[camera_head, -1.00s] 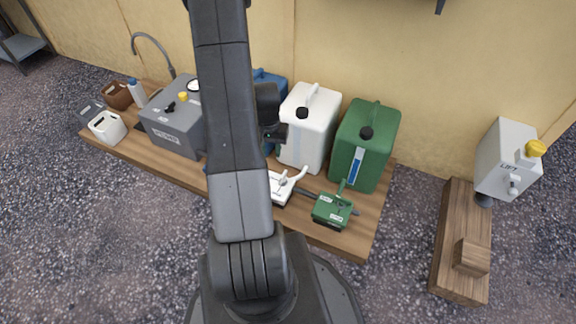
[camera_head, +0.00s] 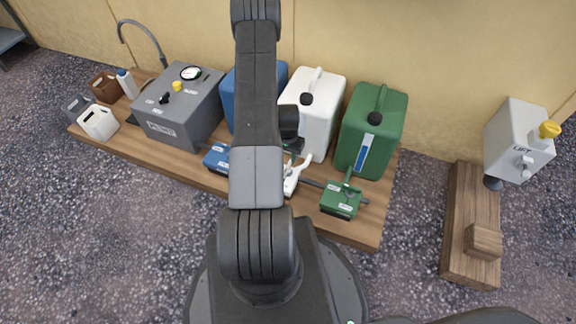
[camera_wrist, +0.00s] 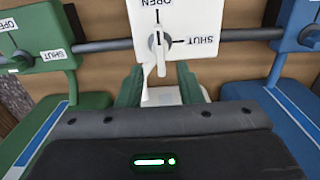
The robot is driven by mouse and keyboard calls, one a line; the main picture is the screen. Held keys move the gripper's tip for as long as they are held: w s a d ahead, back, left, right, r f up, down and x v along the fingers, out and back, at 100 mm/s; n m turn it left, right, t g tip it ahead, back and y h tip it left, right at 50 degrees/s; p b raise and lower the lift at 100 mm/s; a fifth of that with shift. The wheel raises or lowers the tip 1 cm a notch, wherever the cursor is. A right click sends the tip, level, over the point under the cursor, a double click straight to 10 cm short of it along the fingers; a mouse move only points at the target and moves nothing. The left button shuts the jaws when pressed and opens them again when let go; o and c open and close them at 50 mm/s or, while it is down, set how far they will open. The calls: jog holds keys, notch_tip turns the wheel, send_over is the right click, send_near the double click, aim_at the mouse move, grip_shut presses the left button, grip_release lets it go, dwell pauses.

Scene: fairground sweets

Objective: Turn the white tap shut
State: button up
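The white tap (camera_wrist: 185,30) is a white box on a dark pipe, marked OPEN and SHUT. Its white lever (camera_wrist: 149,75) runs from the round hub down towards me in the wrist view, pointing at neither word there. My gripper (camera_wrist: 159,84) has its two green fingers apart, on either side of the lever's end; I cannot tell whether either touches it. In the head view the white tap (camera_head: 291,182) is partly hidden by my arm, and my gripper (camera_head: 292,145) is just behind it, in front of the white canister (camera_head: 315,110).
The green tap (camera_wrist: 38,35) and blue tap (camera_wrist: 298,30) flank the white one on the same pipe. A green canister (camera_head: 372,130), blue canister (camera_head: 228,100) and grey machine (camera_head: 178,105) stand on the wooden platform (camera_head: 365,232). A grey LIFT box (camera_head: 512,140) stands at right.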

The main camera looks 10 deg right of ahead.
notch_tip(320, 180, down, 6)
jog(key=shift+r+b, duration=0.15)
jog(key=shift+b, duration=0.45)
grip_shut()
